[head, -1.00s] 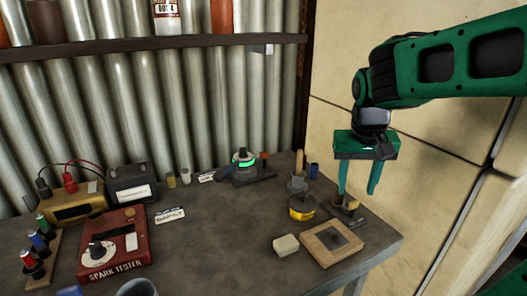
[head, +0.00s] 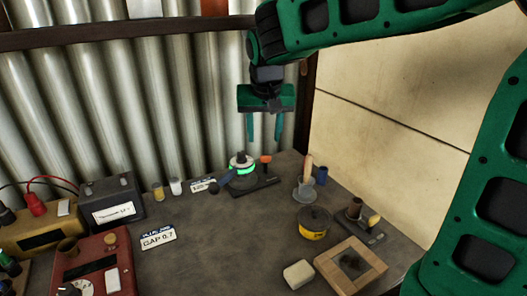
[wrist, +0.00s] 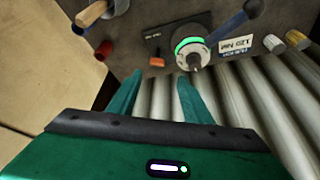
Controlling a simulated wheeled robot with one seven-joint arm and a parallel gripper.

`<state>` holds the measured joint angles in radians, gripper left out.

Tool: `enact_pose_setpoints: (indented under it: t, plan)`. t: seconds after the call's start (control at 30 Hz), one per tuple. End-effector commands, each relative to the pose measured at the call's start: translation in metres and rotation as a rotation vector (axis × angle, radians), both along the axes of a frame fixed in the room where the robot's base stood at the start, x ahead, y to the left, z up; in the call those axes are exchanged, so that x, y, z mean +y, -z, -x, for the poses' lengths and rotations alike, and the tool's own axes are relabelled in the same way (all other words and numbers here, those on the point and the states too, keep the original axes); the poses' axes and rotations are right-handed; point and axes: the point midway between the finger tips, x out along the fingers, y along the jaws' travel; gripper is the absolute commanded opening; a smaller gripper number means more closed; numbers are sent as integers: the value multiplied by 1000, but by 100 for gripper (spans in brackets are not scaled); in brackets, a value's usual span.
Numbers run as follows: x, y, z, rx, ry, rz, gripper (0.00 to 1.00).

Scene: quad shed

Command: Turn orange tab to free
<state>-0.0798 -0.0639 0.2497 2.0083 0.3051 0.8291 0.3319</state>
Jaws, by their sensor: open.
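The orange tab (head: 265,159) stands upright on the right part of a small dark base plate (head: 262,187) at the back of the bench. It also shows in the wrist view (wrist: 157,62). Beside it on the plate is a round fixture with a glowing green ring (head: 245,170), a pale top and a dark lever (head: 222,183) pointing left. My gripper (head: 264,141) points down with its fingers apart and empty, over the tab's area in the head view. In the wrist view the tab lies just beyond the gap between the fingertips (wrist: 158,77); no contact shows.
Right of the fixture stand a wooden-handled tool (head: 307,170), a blue cup (head: 321,175) and a yellow tin (head: 314,222). Small jars (head: 175,186) and a label card (head: 203,185) are on its left. The corrugated wall (head: 140,110) is close behind. The bench middle is clear.

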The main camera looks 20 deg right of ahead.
Motion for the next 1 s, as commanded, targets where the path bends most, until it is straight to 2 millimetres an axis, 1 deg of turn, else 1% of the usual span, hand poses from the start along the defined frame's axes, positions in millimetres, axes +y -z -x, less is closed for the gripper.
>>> enact_pose_setpoints:
  t: [0.3,0.5,0.6,0.7,1.0]
  plan:
    - [-16,51,-19,5,16,1,45]
    - [-21,77,-30,3,19,0,45]
    - [-23,86,-34,2,19,0,45]
    - [-23,90,-35,2,19,0,45]
    - [-23,92,-36,0,18,0,45]
